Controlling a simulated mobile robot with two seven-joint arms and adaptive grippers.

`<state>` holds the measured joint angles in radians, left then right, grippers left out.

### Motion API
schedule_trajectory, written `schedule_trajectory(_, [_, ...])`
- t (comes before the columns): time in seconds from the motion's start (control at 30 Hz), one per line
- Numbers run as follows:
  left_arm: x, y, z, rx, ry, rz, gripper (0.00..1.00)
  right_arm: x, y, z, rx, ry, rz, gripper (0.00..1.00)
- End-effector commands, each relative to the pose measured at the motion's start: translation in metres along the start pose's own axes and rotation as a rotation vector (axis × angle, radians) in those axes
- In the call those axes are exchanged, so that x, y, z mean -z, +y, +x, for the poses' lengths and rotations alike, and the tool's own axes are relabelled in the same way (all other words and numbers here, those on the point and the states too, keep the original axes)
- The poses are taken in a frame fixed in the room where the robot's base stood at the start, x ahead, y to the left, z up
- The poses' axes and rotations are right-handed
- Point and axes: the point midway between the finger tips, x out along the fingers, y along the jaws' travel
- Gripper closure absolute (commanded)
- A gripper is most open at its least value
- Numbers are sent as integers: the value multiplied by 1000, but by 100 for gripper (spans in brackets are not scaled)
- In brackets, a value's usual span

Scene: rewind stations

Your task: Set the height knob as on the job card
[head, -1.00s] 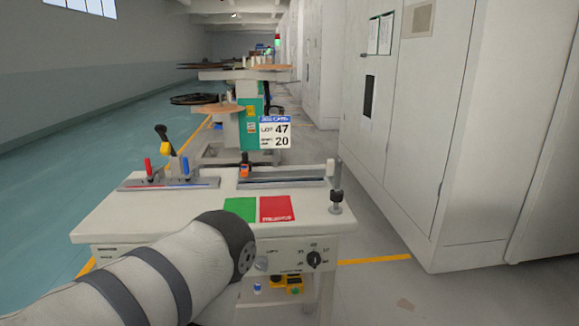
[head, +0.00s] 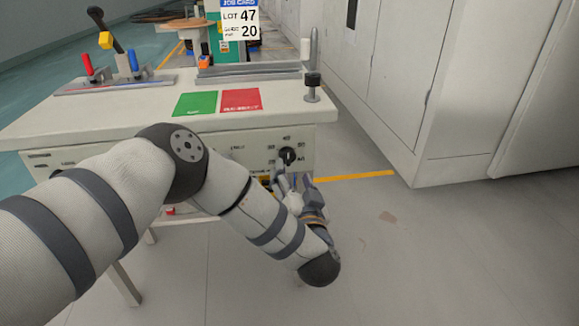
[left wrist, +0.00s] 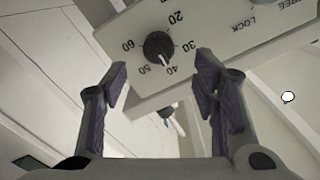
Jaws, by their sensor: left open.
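The black height knob (head: 287,157) is on the front panel of the white bench, near its right end. In the left wrist view the knob (left wrist: 158,46) has printed marks 20, 30, 40, 50 and 60 around it, and its white pointer line seems to point near 40. The job card (head: 240,20) reads LOT 47, with 20 on its lower line. My left gripper (left wrist: 161,70) is open and empty, its fingers either side of the knob in that view, apparently short of it. In the head view the left gripper (head: 281,179) is just below the knob. My right gripper is not in view.
The bench top (head: 90,122) carries a green pad (head: 195,104), a red pad (head: 241,100) and levers at the left. A LOCK/FREE control (left wrist: 253,4) is beside the knob. Grey cabinets (head: 448,90) stand at the right; the floor before them is clear.

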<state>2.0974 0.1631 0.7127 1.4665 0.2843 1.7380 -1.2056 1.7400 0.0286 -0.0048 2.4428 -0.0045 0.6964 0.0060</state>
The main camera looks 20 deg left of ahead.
Motion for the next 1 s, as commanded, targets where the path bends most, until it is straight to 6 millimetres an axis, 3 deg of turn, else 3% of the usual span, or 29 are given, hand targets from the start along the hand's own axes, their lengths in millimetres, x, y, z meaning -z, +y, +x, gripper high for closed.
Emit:
schedule_trajectory(0.1, [-3, 1, 30, 2, -2, -1, 46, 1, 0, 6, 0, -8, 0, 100])
schedule_trajectory(0.3, [-2, 2, 60, -3, -1, -1, 46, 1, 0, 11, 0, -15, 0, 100])
schedule_trajectory(0.6, [-1, 1, 65, -5, 0, 0, 46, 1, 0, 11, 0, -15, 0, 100])
schedule_trajectory(0.67, [-1, 1, 65, -5, 0, 0, 55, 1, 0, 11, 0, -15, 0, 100])
schedule_trajectory(0.83, [-1, 2, 65, -5, 0, 0, 93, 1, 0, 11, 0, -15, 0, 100])
schedule_trajectory(1.0, [-1, 2, 65, -5, 0, -2, 94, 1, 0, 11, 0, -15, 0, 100])
